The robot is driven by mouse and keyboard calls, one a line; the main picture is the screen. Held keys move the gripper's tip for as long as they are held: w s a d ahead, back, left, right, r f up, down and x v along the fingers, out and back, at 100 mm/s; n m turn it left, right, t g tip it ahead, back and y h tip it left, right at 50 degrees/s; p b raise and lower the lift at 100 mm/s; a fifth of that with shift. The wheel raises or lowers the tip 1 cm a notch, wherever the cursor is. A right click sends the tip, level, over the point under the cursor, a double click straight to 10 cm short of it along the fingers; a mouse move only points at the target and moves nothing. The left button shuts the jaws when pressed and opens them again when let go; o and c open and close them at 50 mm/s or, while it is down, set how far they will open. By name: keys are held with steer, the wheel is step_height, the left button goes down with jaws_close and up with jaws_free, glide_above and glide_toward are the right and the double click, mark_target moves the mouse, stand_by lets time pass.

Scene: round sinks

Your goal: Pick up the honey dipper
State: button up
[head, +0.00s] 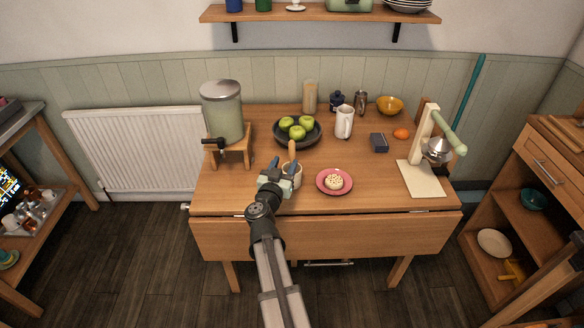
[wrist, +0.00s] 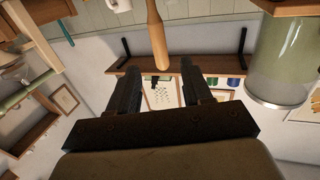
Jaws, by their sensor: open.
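The honey dipper shows in the head view as an upright wooden handle (head: 292,150), its lower end hidden in or behind a cream cup (head: 297,178). My gripper (head: 285,167) is at the cup, overlapping it in the picture. In the wrist view a wooden handle (wrist: 157,35) comes down from the top edge, and its rounded tip lies in line with the gap between the fingers of my gripper (wrist: 158,72). The fingers are apart and there is clear space on both sides of the handle. How deep the handle lies between them I cannot tell.
A dark bowl of green apples (head: 297,129) stands close behind the dipper. A pink plate with a pastry (head: 334,181) is to the right, a dispenser (head: 222,112) on a wooden stand to the left. A white jug (head: 344,122) stands behind right. The table's front left is clear.

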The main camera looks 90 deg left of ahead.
mark_target(291, 153)
steer(key=x, duration=0.8)
steer(key=shift+a+f, duration=0.25)
steer(key=shift+f, duration=0.15)
steer(key=shift+c, duration=0.3)
jaws_close()
